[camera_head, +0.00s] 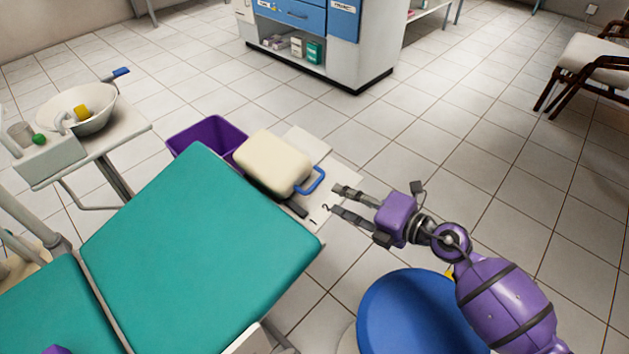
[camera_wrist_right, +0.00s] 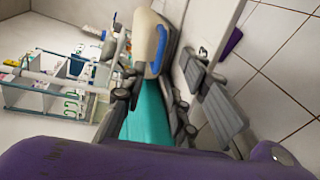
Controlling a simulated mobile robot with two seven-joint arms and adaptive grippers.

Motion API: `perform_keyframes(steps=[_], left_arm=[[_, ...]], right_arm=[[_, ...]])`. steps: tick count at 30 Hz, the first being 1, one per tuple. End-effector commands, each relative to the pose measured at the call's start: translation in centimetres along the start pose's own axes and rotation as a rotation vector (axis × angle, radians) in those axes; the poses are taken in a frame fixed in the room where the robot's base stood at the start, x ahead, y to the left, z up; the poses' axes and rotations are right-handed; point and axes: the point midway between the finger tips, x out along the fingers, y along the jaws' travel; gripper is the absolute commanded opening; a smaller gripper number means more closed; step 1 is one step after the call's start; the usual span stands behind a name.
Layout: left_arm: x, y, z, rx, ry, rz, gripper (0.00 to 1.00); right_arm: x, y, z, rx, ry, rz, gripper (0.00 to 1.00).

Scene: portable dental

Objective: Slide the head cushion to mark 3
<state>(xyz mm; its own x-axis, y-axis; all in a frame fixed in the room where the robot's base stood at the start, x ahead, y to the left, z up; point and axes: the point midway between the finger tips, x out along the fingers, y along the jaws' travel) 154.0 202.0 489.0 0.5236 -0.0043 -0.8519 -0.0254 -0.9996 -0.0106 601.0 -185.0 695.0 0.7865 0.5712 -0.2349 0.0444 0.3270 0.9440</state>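The head cushion (camera_head: 272,160) is a cream block with a blue loop handle (camera_head: 316,181) on its right side. It sits at the head end of the teal dental chair (camera_head: 200,245), over a pale plate (camera_head: 345,176) with dark marks; a 2 seems readable, and I cannot make out a 3. My right gripper (camera_head: 338,200) is open and empty, its fingers pointing left toward the handle, a small gap away. In the right wrist view the cushion (camera_wrist_right: 145,35) and its handle (camera_wrist_right: 155,62) show between the spread fingers. My left gripper is not in view.
A purple bin (camera_head: 207,133) stands behind the chair's backrest. A side unit with a white basin (camera_head: 90,118) is at the left. A blue round stool (camera_head: 415,315) is below my right arm. A blue-and-white cabinet (camera_head: 320,50) stands at the back.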

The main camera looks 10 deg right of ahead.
Motion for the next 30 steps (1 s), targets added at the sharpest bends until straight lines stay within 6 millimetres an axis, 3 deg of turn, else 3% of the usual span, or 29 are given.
perform_keyframes(steps=[12, 24, 30], left_arm=[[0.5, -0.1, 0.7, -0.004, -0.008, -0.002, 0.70], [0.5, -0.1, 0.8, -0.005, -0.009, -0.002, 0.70], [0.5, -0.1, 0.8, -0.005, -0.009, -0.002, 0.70]], right_arm=[[6.2, 0.0, -0.1, -0.001, 0.000, 0.003, 0.28], [7.3, 0.1, 0.0, -0.002, -0.001, 0.002, 0.28], [7.3, 0.1, 0.0, -0.001, -0.001, 0.002, 0.04]])
